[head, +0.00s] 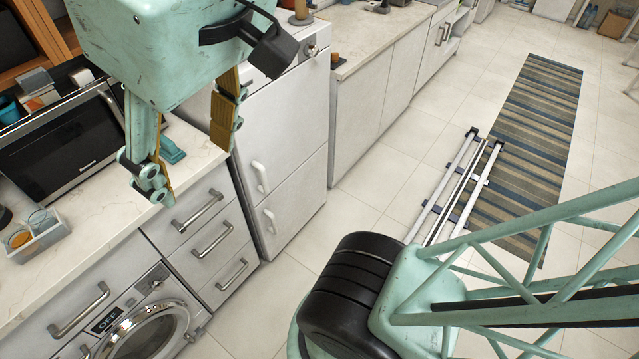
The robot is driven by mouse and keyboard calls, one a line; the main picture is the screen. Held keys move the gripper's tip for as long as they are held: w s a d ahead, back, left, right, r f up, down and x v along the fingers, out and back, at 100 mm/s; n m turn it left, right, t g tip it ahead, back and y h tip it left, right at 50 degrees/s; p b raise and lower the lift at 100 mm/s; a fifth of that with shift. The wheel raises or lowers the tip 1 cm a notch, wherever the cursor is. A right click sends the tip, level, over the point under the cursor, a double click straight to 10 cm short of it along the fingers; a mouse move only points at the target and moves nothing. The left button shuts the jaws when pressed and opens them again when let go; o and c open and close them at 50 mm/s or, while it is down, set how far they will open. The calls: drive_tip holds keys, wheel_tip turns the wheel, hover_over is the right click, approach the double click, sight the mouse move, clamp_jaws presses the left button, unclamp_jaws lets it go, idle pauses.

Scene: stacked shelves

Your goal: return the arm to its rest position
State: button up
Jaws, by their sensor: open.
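My gripper (190,150) shows at the upper left in the head view, a mint-green body with two fingers that have yellow-brown inner pads. The fingers point down and stand wide apart, with nothing between them. The gripper appears in front of the counter (105,215) and the white fridge-like cabinet (285,125); its exact height above the counter cannot be told. A part of my arm, a green lattice link with a black joint, fills the lower right.
A microwave (62,142) and a small tray with jars (35,238) stand on the counter. Drawers (213,236) and a washing machine (150,325) are below. A striped rug (525,150) and rails (455,195) lie on the tiled floor, which is otherwise largely clear.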

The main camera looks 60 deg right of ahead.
wheel_tip(320, 180, down, 11)
drive_tip(key=b, duration=1)
drive_tip(key=shift+s, duration=0.2)
idle(0.7)
